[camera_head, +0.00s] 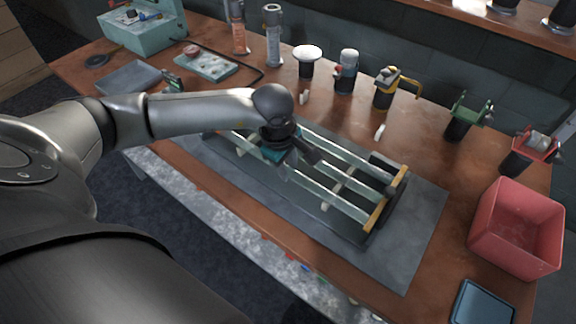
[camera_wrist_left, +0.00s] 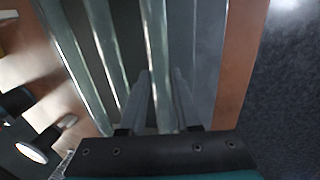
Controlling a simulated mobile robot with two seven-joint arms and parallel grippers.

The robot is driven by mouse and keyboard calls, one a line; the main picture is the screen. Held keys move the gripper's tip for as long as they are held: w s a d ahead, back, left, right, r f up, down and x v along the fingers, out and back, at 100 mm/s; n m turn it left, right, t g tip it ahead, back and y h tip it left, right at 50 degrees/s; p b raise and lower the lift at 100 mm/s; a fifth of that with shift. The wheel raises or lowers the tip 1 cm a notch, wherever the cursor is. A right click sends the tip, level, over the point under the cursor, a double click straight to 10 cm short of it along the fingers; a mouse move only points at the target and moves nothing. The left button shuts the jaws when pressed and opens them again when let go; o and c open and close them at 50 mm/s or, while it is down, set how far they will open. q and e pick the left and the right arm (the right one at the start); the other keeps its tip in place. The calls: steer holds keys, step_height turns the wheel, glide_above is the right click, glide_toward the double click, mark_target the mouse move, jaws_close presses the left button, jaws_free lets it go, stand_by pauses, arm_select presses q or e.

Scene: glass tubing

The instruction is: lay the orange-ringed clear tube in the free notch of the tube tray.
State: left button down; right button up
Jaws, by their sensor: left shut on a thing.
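The tube tray (camera_head: 385,203) lies on a grey mat, with a yellow-edged end rack at its right. Several clear tubes run along it; the back one (camera_head: 352,158) shows clearly. My left gripper (camera_head: 289,166) is over the front side of the tray and hides part of it. In the left wrist view its two fingers (camera_wrist_left: 160,85) stand on either side of a clear tube (camera_wrist_left: 155,35), shut on it. This appears to be the front tube (camera_head: 335,199) in the head view. Other tubes (camera_wrist_left: 105,45) lie alongside. No orange ring can be made out, nor whether the held tube rests in a notch.
The grey mat (camera_head: 415,245) has bare room right of the tray. A red bin (camera_head: 516,229) stands at the right. Several tools and canisters, one a white-topped holder (camera_head: 307,58), line the back. A green tray (camera_head: 207,65) is at the back left.

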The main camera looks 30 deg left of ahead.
arm_select(q)
steer(key=shift+f, duration=0.15)
steer(key=c, duration=0.6)
jaws_free()
steer(key=r, duration=0.4)
steer(key=s+r, duration=0.1)
steer(key=r, duration=0.3)
steer(key=s+r, duration=0.1)
steer(key=r, duration=0.3)
steer(key=shift+s+a, duration=0.1)
steer(key=shift+s, duration=0.1)
